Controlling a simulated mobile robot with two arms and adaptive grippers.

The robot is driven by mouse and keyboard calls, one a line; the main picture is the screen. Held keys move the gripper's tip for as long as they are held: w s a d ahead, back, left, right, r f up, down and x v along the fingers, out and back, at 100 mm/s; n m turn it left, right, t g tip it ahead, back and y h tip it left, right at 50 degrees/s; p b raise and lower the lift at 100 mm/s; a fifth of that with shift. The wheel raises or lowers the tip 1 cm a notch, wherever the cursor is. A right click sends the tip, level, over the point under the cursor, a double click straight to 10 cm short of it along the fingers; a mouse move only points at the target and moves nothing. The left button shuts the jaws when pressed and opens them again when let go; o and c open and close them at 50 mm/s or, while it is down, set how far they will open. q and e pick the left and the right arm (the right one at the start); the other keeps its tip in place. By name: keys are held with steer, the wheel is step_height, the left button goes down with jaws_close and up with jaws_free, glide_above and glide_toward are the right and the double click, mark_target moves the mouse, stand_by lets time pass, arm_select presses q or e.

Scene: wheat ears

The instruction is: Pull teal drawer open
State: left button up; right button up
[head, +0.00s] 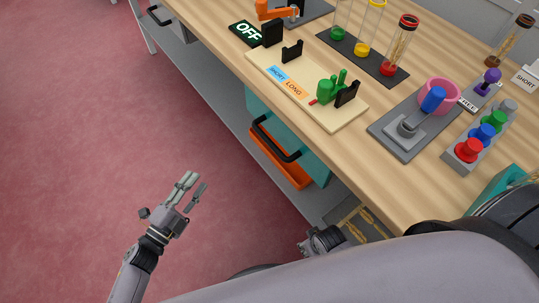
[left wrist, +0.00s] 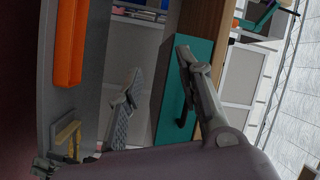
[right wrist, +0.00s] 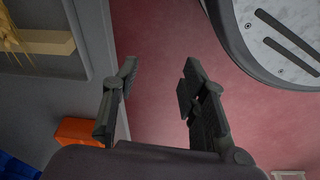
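The teal drawer (head: 312,153) sits under the wooden tabletop, its front facing the open floor. Its black bar handle (head: 272,146) runs across the front. My left gripper (head: 194,187) is open and empty over the red floor, apart from the handle and to its left. In the left wrist view the teal front (left wrist: 170,95) stands beyond the open fingers (left wrist: 158,64), with a finger covering part of it. My right gripper (head: 322,240) is partly hidden by my arm near the low shelf. The right wrist view shows its fingers (right wrist: 158,72) open, nothing between them.
An orange bin (head: 276,163) is on the grey lower shelf (head: 215,108) below the drawer. The tabletop (head: 225,38) carries a cream sorting board (head: 333,122), tubes on a black strip, a grey lever base and coloured knobs. The red floor (head: 80,130) at left is clear.

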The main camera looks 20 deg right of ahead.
mark_target(270, 141)
arm_select(q)
steer(key=s+d+r+m+g+h+b, duration=0.2)
steer(key=s+d+r+m+g+h, duration=0.4)
steer(key=m, duration=0.4)
steer(key=shift+w+a+r+x, duration=0.1)
steer(key=shift+w+r+x, duration=0.1)
steer(key=shift+x, duration=2.75)
steer(key=shift+w+a+r+x, duration=0.1)
steer(key=shift+w+x, duration=0.15)
steer(key=shift+x, duration=2.7)
steer(key=shift+w+a+r+x, duration=0.1)
steer(key=shift+w+r+x, duration=0.1)
steer(key=shift+x, duration=2.75)
arm_select(e)
steer(key=shift+w+a+r, duration=0.25)
steer(key=shift+w+r, duration=0.9)
steer(key=shift+w, duration=0.15)
arm_select(q)
steer(key=shift+c, duration=0.6)
steer(key=c, duration=0.7)
jaws_close()
arm_select(e)
steer(key=shift+s+f, duration=0.1)
steer(key=shift+s, duration=0.1)
arm_select(q)
steer(key=shift+f, duration=0.1)
